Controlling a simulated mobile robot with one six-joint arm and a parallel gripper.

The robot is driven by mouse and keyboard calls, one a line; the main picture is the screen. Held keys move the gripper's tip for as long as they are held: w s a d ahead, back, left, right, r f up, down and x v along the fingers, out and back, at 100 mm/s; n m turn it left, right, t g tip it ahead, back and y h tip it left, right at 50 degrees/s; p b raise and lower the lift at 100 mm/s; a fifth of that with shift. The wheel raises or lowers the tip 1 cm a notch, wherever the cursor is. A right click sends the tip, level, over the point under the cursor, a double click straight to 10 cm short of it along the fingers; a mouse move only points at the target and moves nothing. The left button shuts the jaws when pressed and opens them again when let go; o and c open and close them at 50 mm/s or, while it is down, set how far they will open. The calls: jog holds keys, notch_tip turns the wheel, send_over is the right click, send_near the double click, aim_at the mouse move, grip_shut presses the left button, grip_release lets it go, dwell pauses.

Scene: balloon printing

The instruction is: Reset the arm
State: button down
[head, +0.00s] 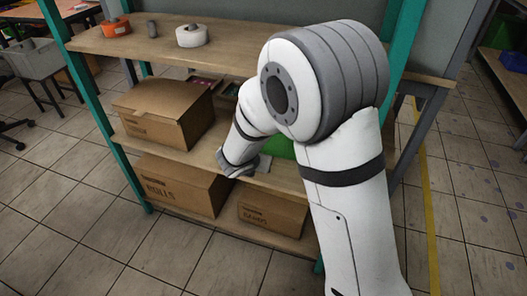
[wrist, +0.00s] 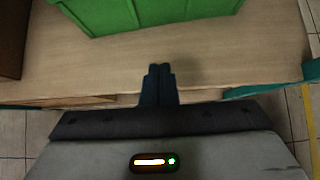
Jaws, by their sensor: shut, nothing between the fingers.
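My gripper (wrist: 159,70) is shut and empty in the wrist view. Its fingertips are together over the bare front part of a wooden shelf board (wrist: 240,60), just in front of a green bin (wrist: 150,14). In the head view my arm reaches down to the middle shelf of the rack (head: 262,183). The fingers are not clearly visible there, and my arm hides most of the green bin (head: 281,148).
A cardboard box (head: 150,128) stands left on the middle shelf. Two more boxes (head: 165,190) (head: 262,222) are on the bottom shelf. Green posts (head: 85,90) bound the rack. The floor in front is clear.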

jog(key=shift+s+r, duration=0.15)
jog(key=s+d+r+m+g+h+p, duration=0.1)
jog(key=s+d+r+m+g+p, duration=0.1)
jog(key=s+d+r+m+p, duration=0.45)
jog(key=s+d+r+m+g+h+p, duration=0.1)
jog(key=d+r+m+h+p, duration=0.15)
jog(key=d+r+m, duration=0.8)
jog(key=s+d+r+m+g+y+p, duration=0.3)
jog(key=s+r+m+y+p, duration=0.3)
jog(key=s+r+m, duration=0.9)
jog(key=s+d+m+p, duration=0.1)
jog(key=p, duration=0.2)
jog(key=shift+r, duration=0.25)
jog(key=shift+s, duration=0.1)
